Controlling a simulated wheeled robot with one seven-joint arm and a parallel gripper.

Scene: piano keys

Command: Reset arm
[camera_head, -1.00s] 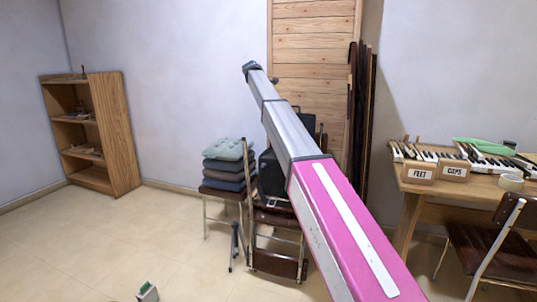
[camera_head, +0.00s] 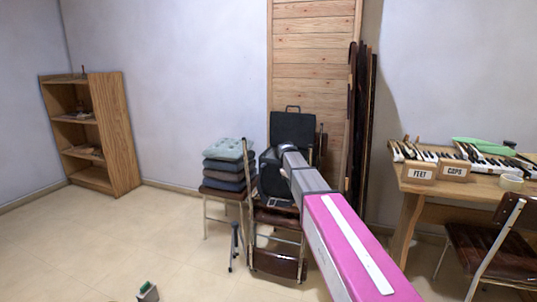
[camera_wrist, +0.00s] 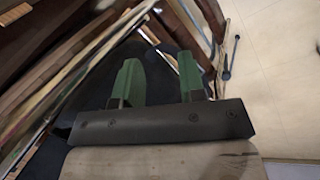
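My gripper (camera_wrist: 160,75) shows in the wrist view with its two green fingers apart and nothing seen between them. Dark, blurred surfaces lie behind the fingers, with wooden and metal bars on the left; I cannot tell how near they are. In the head view my pink and grey arm reaches from the bottom right toward the stacked chairs and dark cases. My gripper cannot be made out there.
A folded chair (camera_head: 277,264), a black case (camera_head: 292,127) and stacked cushions (camera_head: 227,168) stand by the wooden door (camera_head: 313,60). A table (camera_head: 480,187) with piano keys and labelled boxes is at right. A wooden shelf (camera_head: 121,140) stands left. Open floor (camera_head: 110,235) lies front left.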

